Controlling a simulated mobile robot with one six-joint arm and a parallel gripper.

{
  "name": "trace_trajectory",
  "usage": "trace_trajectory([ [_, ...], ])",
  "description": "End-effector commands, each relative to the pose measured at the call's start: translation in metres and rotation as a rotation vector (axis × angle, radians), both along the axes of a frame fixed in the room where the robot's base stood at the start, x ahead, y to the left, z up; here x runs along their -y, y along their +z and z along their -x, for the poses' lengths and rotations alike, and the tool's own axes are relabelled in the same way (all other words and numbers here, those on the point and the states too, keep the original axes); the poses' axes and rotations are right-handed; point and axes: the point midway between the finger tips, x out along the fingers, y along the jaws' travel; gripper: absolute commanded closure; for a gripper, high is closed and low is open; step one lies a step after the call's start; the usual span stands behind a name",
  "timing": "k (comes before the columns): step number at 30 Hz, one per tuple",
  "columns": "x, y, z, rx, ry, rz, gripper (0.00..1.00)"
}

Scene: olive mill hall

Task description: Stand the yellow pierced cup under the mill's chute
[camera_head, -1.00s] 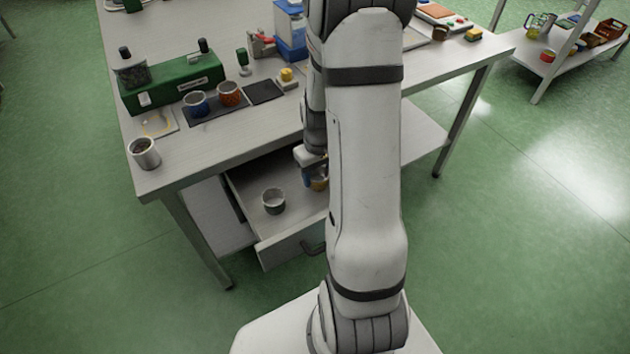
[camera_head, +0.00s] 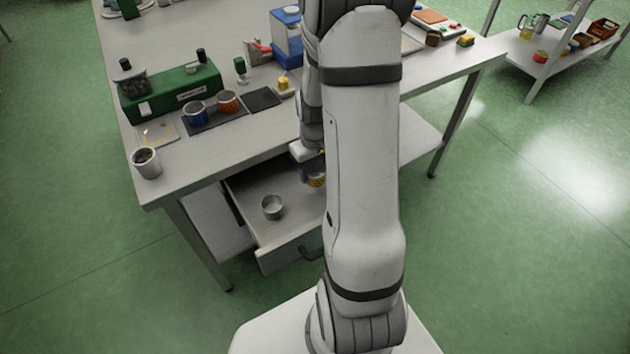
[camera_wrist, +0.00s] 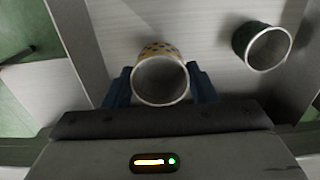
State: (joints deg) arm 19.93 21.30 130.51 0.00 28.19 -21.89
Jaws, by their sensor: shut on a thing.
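The yellow pierced cup (camera_wrist: 163,50), pale-rimmed with dark spots on its side, sits between the two blue fingers of my gripper (camera_wrist: 161,88) in the wrist view. The gripper is shut on it. In the head view the cup (camera_head: 317,180) is at the open drawer (camera_head: 285,250), partly hidden by my arm. A green machine (camera_head: 172,92) with a clear jar of dark bits stands on the table at the left, perhaps the mill. I cannot make out its chute clearly.
Another cup (camera_head: 272,207) stands in the drawer, beside the held one; its outside looks dark green in the wrist view (camera_wrist: 262,47). On the table are a blue cup (camera_head: 195,112), an orange cup (camera_head: 228,101) and a filled white cup (camera_head: 147,163). A dark mat (camera_head: 262,98) is bare.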

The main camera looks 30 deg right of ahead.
Motion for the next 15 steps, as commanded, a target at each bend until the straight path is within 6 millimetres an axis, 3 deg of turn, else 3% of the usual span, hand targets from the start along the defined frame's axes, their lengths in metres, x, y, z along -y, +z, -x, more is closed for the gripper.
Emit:
trace_trajectory([
  [6, 0.000, 0.024, 0.000, 0.001, 0.000, 0.000, 0.63],
  [15, 0.000, 0.024, 0.000, 0.000, 0.000, 0.000, 0.63],
])
